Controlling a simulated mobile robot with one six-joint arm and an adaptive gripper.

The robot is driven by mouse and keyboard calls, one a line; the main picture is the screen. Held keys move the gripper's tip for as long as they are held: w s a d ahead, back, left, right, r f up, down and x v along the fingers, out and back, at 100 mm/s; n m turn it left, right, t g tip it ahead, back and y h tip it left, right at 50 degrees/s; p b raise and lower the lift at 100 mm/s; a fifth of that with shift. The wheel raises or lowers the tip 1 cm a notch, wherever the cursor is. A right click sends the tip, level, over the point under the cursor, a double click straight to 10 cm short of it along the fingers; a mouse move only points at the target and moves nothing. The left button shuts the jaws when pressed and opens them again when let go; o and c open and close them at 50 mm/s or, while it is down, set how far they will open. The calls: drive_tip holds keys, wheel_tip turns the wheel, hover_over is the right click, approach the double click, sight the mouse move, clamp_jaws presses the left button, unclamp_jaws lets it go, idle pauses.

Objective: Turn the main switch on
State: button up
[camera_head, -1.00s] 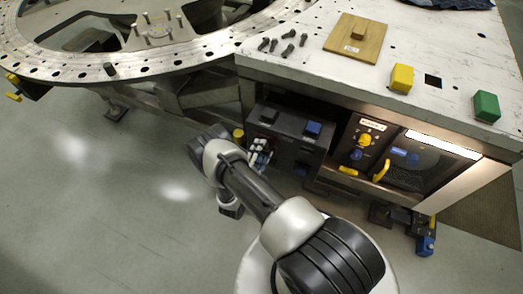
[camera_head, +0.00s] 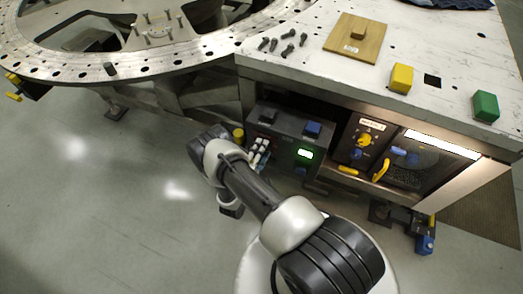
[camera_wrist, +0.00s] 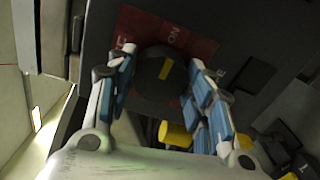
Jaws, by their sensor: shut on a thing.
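The main switch is a round black knob (camera_wrist: 158,72) with a yellow pointer line, on a red plate (camera_wrist: 195,46) marked ON in the wrist view. The pointer line tilts toward the ON lettering. My gripper (camera_wrist: 160,90) has its blue-padded fingers on both sides of the knob and is shut on it. In the head view my gripper (camera_head: 259,151) is at the front of the dark control box (camera_head: 318,141), mostly hiding the switch.
A panel with a yellow knob (camera_head: 364,140) and a yellow handle (camera_head: 381,170) is right of the box. The white tabletop (camera_head: 300,65) overhangs the box. A large metal ring (camera_head: 80,73) stands at left. The floor (camera_head: 120,200) at left is clear.

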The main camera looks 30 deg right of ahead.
drive_tip(key=o, duration=1.1)
drive_tip(key=v, duration=1.2)
